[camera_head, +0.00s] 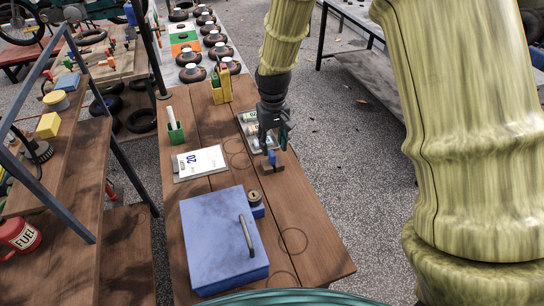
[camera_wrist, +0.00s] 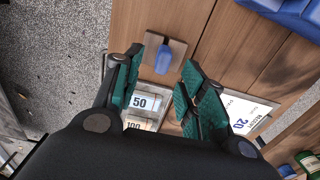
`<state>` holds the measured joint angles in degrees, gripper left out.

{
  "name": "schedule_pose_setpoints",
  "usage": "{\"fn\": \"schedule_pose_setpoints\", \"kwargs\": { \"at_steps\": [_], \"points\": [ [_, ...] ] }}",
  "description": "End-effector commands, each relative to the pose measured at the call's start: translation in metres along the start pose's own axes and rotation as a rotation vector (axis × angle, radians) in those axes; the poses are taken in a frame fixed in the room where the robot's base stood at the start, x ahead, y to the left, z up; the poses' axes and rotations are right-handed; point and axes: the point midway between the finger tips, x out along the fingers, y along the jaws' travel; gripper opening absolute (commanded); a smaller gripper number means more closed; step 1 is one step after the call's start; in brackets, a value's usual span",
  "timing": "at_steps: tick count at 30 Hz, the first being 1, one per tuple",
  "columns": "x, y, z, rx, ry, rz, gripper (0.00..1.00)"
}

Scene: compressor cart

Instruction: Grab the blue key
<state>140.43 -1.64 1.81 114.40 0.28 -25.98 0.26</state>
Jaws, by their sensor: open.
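The blue key (camera_wrist: 162,60) stands in a small brown block on the wooden table. In the head view the key (camera_head: 271,157) shows just below my gripper (camera_head: 274,142), with the block (camera_head: 273,168) under it. In the wrist view my gripper (camera_wrist: 165,72) is open, its two green-padded fingers apart. No contact is visible, and I cannot tell how far the tips are above the key.
A tray with number cards (camera_head: 250,130) lies beside the block, partly hidden by my gripper. A white receipt pad (camera_head: 200,162), a blue box with a handle (camera_head: 222,238) and a padlock-like item (camera_head: 255,198) stand nearby.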

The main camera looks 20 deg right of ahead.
Motion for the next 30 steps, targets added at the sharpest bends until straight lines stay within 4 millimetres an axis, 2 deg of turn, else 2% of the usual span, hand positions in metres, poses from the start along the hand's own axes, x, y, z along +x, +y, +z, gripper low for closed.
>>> {"fn": "schedule_pose_setpoints", "kwargs": {
  "at_steps": [5,16,27,28,30],
  "points": [
    [0.009,-0.001,0.001,0.000,-0.003,0.000,0.41],
    [0.045,-0.003,0.002,0.000,-0.002,0.000,0.41],
    [0.052,-0.003,0.002,0.000,0.000,0.000,0.41],
    [0.052,-0.003,0.002,0.000,0.000,0.000,0.39],
    [0.052,-0.003,0.002,0.000,0.000,0.000,0.27]
  ]
}}
